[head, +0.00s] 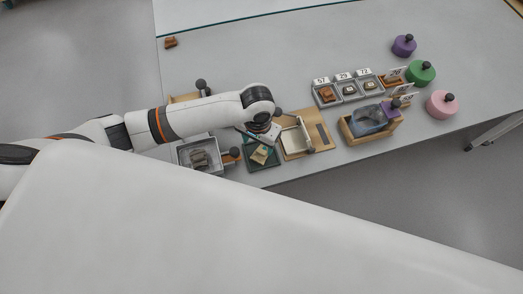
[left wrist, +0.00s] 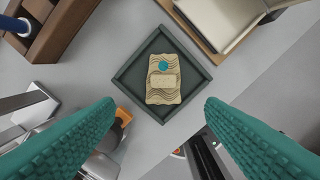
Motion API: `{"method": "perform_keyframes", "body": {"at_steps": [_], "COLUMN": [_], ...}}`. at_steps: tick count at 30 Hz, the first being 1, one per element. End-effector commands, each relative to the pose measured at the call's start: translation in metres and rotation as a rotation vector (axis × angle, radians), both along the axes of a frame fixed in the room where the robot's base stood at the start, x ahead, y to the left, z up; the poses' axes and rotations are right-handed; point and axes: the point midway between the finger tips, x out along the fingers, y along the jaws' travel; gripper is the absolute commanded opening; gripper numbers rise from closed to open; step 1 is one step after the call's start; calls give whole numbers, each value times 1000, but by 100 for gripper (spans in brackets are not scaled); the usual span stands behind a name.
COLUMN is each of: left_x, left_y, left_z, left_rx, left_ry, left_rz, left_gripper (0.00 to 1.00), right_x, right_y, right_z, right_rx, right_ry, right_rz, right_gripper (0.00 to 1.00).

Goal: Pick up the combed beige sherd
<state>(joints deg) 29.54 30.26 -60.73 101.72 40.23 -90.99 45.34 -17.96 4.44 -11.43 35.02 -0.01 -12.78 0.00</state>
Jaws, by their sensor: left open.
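The combed beige sherd (left wrist: 163,79) lies in a dark green square tray (left wrist: 127,76) in the left wrist view. It has wavy combed lines, a blue dot and a pale rectangular patch. In the head view the sherd (head: 261,154) shows small in the tray (head: 249,163), partly under my left gripper. My left gripper (left wrist: 160,118) is open and empty, its green fingers on either side of the tray's near part, above the sherd. In the head view the left gripper (head: 262,138) is partly hidden by its own wrist. My right gripper is not in view.
A wooden board with a pale tray (head: 294,141) stands right of the green tray. A grey bin (head: 184,157) with sherds is at left. Numbered trays (head: 349,97), a wooden box (head: 351,137) with a blue inside, and purple, green and pink lidded pots (head: 441,105) stand farther right.

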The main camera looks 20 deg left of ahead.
Motion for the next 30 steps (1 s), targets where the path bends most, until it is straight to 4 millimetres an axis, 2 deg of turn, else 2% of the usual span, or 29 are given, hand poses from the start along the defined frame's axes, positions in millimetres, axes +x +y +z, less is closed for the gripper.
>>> {"method": "perform_keyframes", "body": {"at_steps": [2,5,11,14,18,26,30], "left_x": [1,1,6,9,8,8,8], "left_y": [0,-1,-5,-8,-8,-8,-8], "left_z": [-9,-15,-34,-48,-64,-68,-68], "left_rx": [0,0,0,1,0,-1,-1], "left_ry": [-1,-2,-1,-1,-3,-4,-4], "left_rz": [0,-1,0,0,-2,-2,-2], "left_gripper": [64,64,64,64,64,64,44], "right_x": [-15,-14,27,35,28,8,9], "right_y": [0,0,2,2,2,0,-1], "right_z": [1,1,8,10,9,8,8], "right_rx": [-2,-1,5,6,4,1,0], "right_ry": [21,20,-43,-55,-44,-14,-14], "right_rz": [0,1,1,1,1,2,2], "right_gripper": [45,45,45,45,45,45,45]}}
